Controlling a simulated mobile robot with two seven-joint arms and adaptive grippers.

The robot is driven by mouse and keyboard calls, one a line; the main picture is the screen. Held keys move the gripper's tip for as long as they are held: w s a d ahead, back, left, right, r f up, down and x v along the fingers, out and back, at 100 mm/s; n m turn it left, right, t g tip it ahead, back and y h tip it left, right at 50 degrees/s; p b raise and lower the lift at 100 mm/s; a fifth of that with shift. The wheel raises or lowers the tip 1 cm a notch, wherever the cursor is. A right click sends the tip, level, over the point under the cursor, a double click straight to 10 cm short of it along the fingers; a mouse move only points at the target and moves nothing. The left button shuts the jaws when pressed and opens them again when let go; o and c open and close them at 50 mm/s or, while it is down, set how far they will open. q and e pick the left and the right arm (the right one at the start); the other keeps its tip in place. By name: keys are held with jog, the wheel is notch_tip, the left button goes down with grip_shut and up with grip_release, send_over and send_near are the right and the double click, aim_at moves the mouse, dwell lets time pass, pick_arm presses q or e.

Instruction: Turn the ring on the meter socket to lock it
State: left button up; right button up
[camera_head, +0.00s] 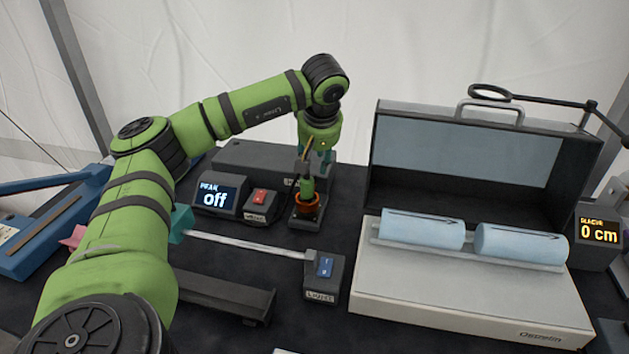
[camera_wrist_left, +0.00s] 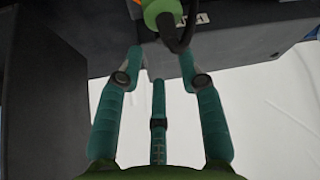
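The meter socket (camera_head: 305,222) is a small dark block on the table with an orange ring (camera_head: 308,204) on it. A green plug-like part with a dark cable (camera_head: 307,186) stands upright in the ring. My left gripper (camera_head: 316,160) points down just above and behind it, partly hidden by its own wrist. In the left wrist view its teal fingers (camera_wrist_left: 161,58) are spread and empty. I cannot tell if the fingers touch anything. My right gripper is in neither view.
A display reading "off" (camera_head: 215,198) and a red switch box (camera_head: 260,206) stand left of the socket. A thin rod (camera_head: 245,243) runs to a blue-screened box (camera_head: 325,268) in front. An open case with two blue rolls (camera_head: 420,228) fills the right.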

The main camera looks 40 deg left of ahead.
aim_at(314, 175)
pick_arm(q)
jog(key=p+x, duration=0.1)
jog(key=x, duration=0.5)
jog(key=shift+a, duration=0.15)
